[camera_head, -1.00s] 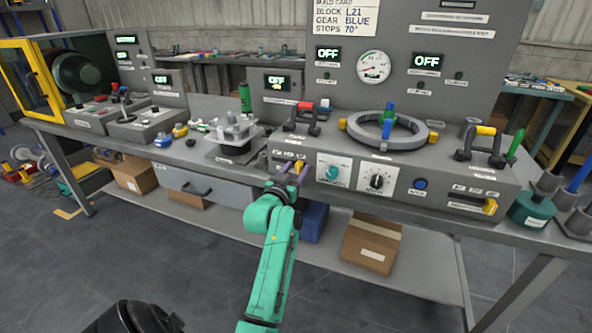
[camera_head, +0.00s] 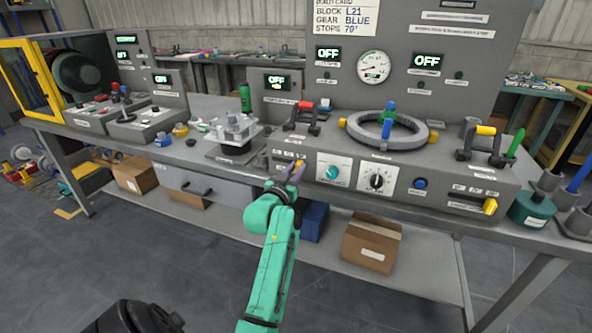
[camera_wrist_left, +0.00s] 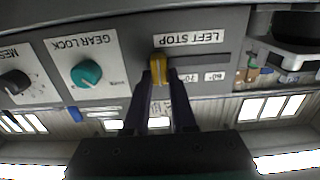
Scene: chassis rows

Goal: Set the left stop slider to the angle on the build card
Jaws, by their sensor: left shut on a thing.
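The build card (camera_head: 345,18) on the back panel reads block L21, gear BLUE, stops 70°. The left stop slider's yellow knob (camera_wrist_left: 157,68) shows in the left wrist view, under the upside-down LEFT STOP label (camera_wrist_left: 188,39). It sits left of the 70° mark (camera_wrist_left: 190,77) and the 60° mark (camera_wrist_left: 214,76) in that picture; any mark behind it is hidden. My left gripper (camera_wrist_left: 160,78) is shut on the knob. My right gripper is not in view.
The gear lock dial (camera_wrist_left: 86,73) is beside the slider. A ring fixture (camera_head: 388,151) stands on the console, and a clamp fixture (camera_head: 233,132) stands left of it. Another yellow slider knob (camera_head: 490,206) is at the console's right end. The floor in front is clear.

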